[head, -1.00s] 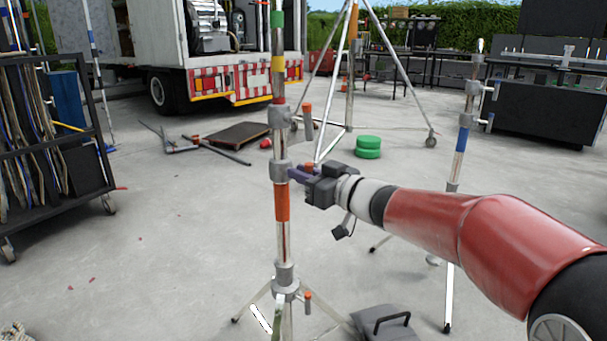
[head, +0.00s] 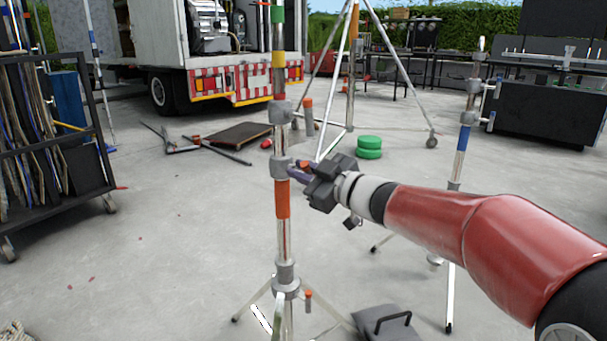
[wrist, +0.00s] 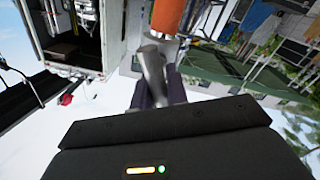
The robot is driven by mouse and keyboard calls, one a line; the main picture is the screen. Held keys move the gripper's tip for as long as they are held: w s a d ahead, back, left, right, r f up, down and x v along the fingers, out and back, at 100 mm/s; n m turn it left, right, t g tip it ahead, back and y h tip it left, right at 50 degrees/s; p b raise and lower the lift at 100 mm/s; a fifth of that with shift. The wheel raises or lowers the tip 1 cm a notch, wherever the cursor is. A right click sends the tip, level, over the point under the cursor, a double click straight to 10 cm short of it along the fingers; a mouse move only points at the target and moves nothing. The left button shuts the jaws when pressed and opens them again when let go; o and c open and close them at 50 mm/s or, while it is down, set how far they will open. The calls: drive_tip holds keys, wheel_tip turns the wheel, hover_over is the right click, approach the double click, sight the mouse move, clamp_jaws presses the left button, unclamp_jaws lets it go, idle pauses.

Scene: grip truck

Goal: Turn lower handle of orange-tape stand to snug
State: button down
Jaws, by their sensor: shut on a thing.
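The stand with orange tape (head: 283,200) stands upright in the middle of the head view. Its collar (head: 280,168) sits just above the orange band. My gripper (head: 295,169) is at that collar from the right, shut on the handle there. The handle's orange tip (head: 305,164) shows beside the fingers, and the fingers hide most of the rest. In the wrist view, the orange tape (wrist: 168,16) is at the top, and a grey metal part (wrist: 151,65) of the collar and handle lies at the dark purple fingers. How tight the handle is cannot be seen.
Another orange-tipped handle (head: 308,110) is higher on the stand, and a lower one (head: 308,297) is near the legs. A blue-banded stand (head: 462,138) is to the right. A dark sandbag (head: 385,325) lies on the floor below my arm. A rack (head: 85,150) stands left.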

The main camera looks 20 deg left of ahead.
drive_tip(key=n+b, duration=0.2)
drive_tip(key=n, duration=0.2)
drive_tip(key=n+b, duration=0.2)
drive_tip(key=n, duration=0.2)
drive_tip(key=f+n+b, duration=0.1)
drive_tip(key=n+b, duration=0.1)
drive_tip(key=n, duration=0.2)
drive_tip(key=shift+s+a, duration=0.1)
drive_tip(key=shift+s, duration=0.15)
drive_tip(key=shift+n, duration=0.4)
drive_tip(key=c, duration=1.4)
unclamp_jaws()
drive_tip(key=v, duration=0.8)
